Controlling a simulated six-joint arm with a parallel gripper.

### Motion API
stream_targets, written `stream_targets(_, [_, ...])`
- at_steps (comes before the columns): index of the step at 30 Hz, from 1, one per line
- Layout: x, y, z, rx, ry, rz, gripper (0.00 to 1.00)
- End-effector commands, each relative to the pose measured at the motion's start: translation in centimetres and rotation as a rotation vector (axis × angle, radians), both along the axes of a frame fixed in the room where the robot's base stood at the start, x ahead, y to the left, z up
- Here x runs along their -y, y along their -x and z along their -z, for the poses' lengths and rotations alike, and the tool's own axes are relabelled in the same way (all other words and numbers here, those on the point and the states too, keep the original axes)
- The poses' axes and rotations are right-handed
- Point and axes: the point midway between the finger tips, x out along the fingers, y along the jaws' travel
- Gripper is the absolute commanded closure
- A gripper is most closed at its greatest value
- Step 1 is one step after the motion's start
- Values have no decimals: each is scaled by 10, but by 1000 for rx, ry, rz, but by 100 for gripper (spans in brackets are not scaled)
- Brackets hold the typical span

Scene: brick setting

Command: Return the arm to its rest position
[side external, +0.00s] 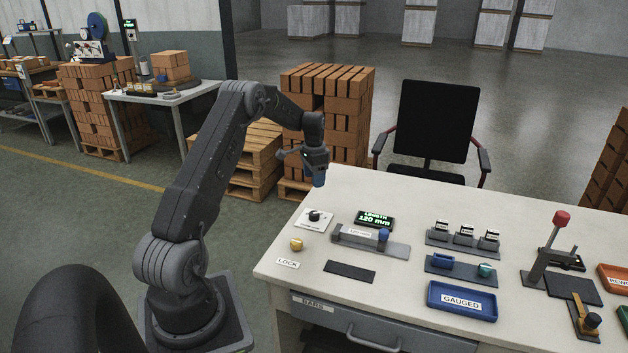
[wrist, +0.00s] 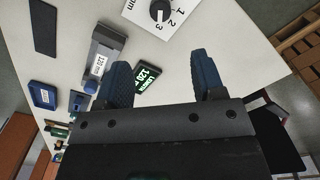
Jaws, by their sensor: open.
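My gripper (side external: 318,172) is raised above the far left edge of the white table (side external: 350,300) in the side external view. In the wrist view its two blue fingers (wrist: 158,85) stand apart with nothing between them, so it is open and empty. My arm is bent, reaching up and over from its base on the left. No object touches the fingers.
On the table stand a length gauge (side external: 370,243) with a 120 mm display (side external: 375,219), a rotary knob (side external: 314,217), a yellow button (side external: 296,244), a blue GAUGED tray (side external: 462,301) and a red-knobbed lever press (side external: 561,219). Brick stacks (side external: 345,110) and a chair (side external: 437,125) stand behind.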

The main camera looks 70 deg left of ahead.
Motion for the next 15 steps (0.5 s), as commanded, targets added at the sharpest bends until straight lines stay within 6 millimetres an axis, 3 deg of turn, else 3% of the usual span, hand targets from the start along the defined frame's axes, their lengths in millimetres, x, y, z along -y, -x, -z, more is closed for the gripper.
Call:
stream_targets(5, [2,-1,-3,2,-2,1,37])
stream_targets(8, [15,-7,-19,14,-14,3,37])
stream_targets(11, [47,-15,-52,39,-35,7,37])
stream_targets(15, [111,-19,-109,91,-68,7,37])
